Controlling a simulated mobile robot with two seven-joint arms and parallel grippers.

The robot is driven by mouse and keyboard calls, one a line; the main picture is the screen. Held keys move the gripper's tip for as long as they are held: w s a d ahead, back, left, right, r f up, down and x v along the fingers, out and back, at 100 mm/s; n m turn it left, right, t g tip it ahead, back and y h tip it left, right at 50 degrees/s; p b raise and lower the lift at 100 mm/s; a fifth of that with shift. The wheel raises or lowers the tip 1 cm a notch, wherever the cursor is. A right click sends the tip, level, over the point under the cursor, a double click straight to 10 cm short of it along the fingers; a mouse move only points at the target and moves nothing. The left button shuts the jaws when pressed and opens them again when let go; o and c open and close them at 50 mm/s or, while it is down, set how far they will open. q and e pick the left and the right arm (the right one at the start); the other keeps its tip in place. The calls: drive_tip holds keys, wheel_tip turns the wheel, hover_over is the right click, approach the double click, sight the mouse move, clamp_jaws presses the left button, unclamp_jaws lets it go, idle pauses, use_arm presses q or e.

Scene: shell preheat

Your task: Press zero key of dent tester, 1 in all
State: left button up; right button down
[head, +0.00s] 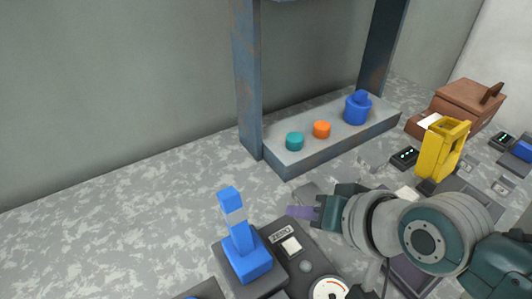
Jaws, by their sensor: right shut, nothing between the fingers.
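A blue upright piece (244,252) with a grey band stands at the panel's left. My right gripper (297,212) is shut and empty, its purple fingers pointing left, above and beyond the key in the picture. I see no contact with the key. My left gripper is out of view.
A grey raised ledge (285,165) under a metal frame (248,80) holds teal (295,141), orange (322,129) and blue (357,108) pieces. A yellow holder (443,150) and a brown box (465,103) stand at the right. The left of the surface is clear.

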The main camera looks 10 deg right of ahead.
drive_tip(key=b, duration=0.8)
hover_over(295, 251)
wheel_tip(295, 251, down, 8)
drive_tip(key=shift+r, duration=0.2)
drive_tip(key=shift+f, duration=0.6)
idle(0.6)
drive_tip(key=shift+f, duration=0.1)
drive_tip(key=shift+f+b, duration=0.3)
drive_tip(key=shift+b, duration=0.15)
idle(0.3)
